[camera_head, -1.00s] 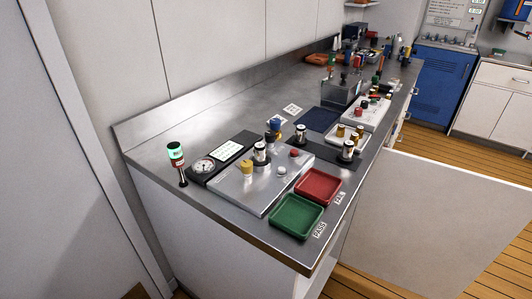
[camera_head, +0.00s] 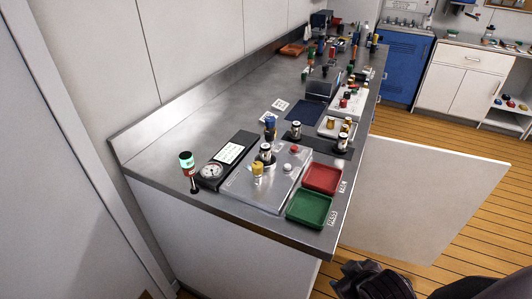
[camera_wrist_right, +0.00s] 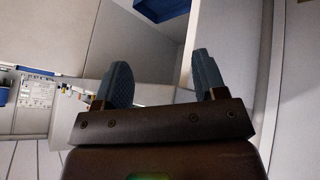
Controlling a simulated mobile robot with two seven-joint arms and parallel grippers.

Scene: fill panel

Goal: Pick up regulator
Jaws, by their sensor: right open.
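A steel panel (camera_head: 252,187) lies on the near part of the bench. On it stand a yellow-topped fitting (camera_head: 257,171), a black and silver cylindrical fitting (camera_head: 265,153), and red and silver knobs. A blue-topped fitting (camera_head: 270,127) stands just behind it. Two similar black and silver fittings (camera_head: 295,131) stand on a dark strip further back. I cannot tell which of these is the regulator. My right gripper (camera_head: 350,277) is low in front of the bench, apart from these fittings. The right wrist view shows its two fingers (camera_wrist_right: 162,78) spread, with nothing between them. My left gripper is out of view.
A green tray (camera_head: 310,209) and a red tray (camera_head: 322,178) sit by the bench's front edge. A round gauge (camera_head: 210,171) and a green-lit post (camera_head: 187,161) stand at the left. A white panel (camera_head: 430,190) juts out from the bench front. More equipment crowds the far end.

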